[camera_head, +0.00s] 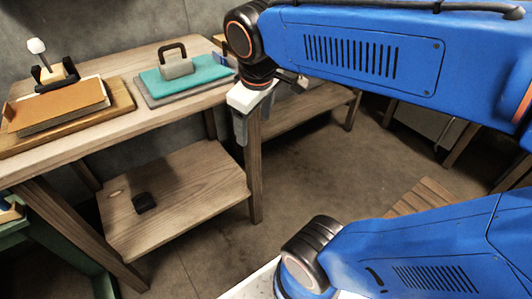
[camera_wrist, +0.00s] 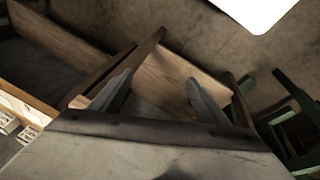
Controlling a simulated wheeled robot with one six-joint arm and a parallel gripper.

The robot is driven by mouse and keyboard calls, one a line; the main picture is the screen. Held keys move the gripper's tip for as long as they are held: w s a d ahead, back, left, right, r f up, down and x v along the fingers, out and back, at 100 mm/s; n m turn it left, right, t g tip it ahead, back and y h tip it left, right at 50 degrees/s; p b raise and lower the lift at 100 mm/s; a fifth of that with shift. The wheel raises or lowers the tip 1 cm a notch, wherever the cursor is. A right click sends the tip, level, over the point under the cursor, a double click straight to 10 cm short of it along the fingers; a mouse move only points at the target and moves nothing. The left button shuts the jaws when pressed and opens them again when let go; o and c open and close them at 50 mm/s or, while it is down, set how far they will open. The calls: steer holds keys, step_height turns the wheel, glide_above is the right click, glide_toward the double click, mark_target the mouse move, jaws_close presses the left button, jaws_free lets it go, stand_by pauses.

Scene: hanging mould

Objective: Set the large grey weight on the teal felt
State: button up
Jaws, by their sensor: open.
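The teal felt (camera_head: 205,72) lies on a grey board on the workbench, in the head view. A grey weight (camera_head: 178,68) with a black arched handle stands upright on the felt, towards its back. My gripper (camera_head: 240,132) hangs fingers down at the bench's right end, to the right of the felt and apart from the weight. In the wrist view my gripper (camera_wrist: 156,92) shows two spread fingers with nothing between them. The weight and the felt do not show in the wrist view.
On the bench's left lies a wooden board (camera_head: 122,98) with stacked sheets under a brown cover (camera_head: 62,106). Behind it stand a black-handled tan block (camera_head: 58,73) and a white-headed tool (camera_head: 36,46). A small black object (camera_head: 144,202) lies on the lower shelf (camera_head: 195,180).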

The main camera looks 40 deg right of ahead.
steer(key=s+f+m+t+y, duration=0.1)
steer(key=s+f+m, duration=0.3)
steer(key=s+f, duration=0.1)
steer(key=shift+s+a+f+t, duration=0.15)
steer(key=shift+f+t, duration=0.15)
steer(key=shift+f, duration=0.3)
stand_by(0.7)
